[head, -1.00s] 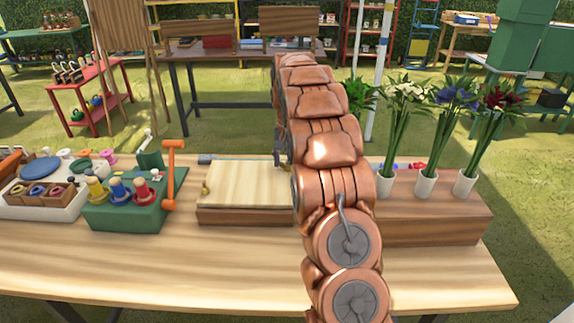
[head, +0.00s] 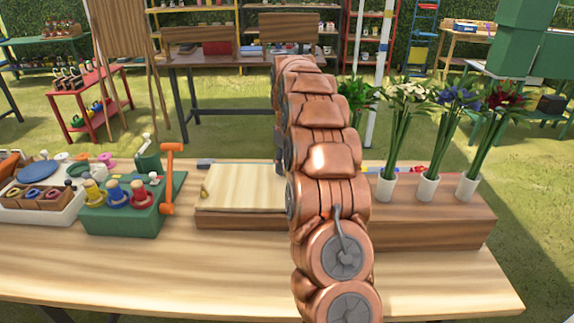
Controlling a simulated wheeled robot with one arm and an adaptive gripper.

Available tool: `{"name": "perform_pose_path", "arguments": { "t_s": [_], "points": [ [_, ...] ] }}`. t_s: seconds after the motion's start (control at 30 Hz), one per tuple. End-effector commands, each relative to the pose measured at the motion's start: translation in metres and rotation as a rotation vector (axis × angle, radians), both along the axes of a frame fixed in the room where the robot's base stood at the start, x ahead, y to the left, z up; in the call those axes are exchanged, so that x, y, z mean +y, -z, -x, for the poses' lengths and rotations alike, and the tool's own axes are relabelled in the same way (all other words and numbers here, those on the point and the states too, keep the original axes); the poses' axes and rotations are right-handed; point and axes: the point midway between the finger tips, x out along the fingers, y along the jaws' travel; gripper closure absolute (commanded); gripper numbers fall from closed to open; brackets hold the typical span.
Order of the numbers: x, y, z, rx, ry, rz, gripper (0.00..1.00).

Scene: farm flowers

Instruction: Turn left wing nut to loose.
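A pale wooden press board (head: 240,186) lies on a brown wooden base on the workbench, left of my arm. A small brass wing nut (head: 204,191) stands at the board's left edge; its exact turn is too small to tell. The right end of the board, and anything fixed there, is hidden behind my copper arm. A grey part of my gripper (head: 279,150) shows at the arm's left side, above the board's far right. Its fingers are mostly hidden, so I cannot tell whether it is open. It appears apart from the left wing nut.
A green block (head: 125,220) with coloured spools and an orange crank (head: 168,180) stands left of the press. A white tray (head: 60,212) is farther left. Three white vases (head: 428,188) of flowers stand in a brown box on the right. The bench's front strip is clear.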

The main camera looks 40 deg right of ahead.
Motion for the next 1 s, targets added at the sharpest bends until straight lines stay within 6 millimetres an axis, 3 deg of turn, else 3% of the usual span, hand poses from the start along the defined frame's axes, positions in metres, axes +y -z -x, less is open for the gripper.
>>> {"name": "perform_pose_path", "arguments": {
  "t_s": [1.0],
  "points": [
    [-0.0002,-0.0028,-0.0013,-0.004,-0.963,0.005,0.79]
  ]
}}
